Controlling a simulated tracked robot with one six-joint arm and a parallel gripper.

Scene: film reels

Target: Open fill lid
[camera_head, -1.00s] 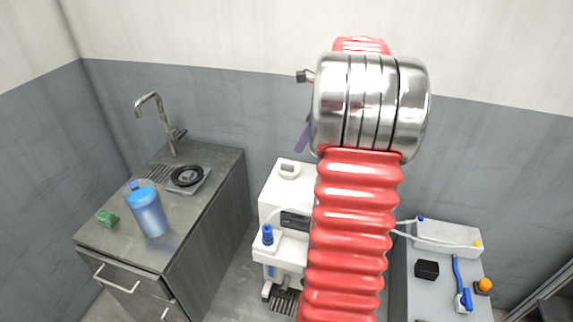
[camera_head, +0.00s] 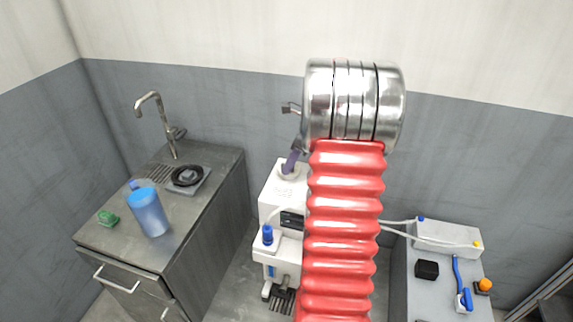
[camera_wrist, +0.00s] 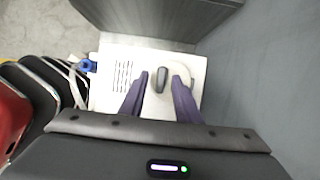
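The fill lid (camera_head: 288,176) is a pale disc on top of the white machine (camera_head: 268,205). In the wrist view the lid (camera_wrist: 156,105) carries a dark grey, upright-looking handle (camera_wrist: 162,79). My gripper (camera_wrist: 160,80) has two purple fingers, spread to the left and right of the handle, with a gap visible on each side. It is open and holds nothing. In the head view my gripper (camera_head: 291,162) points down at the machine's top; my red arm hides the machine's right part. I cannot tell the exact height of the fingertips over the lid.
A counter (camera_head: 215,165) with a tap (camera_head: 160,120), a blue jug (camera_head: 149,212) and a green item (camera_head: 108,218) stands left. A grey bench (camera_head: 440,300) with a white box (camera_head: 447,238), a black block and a blue brush stands right. A blue knob (camera_head: 267,234) sits on the machine's front.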

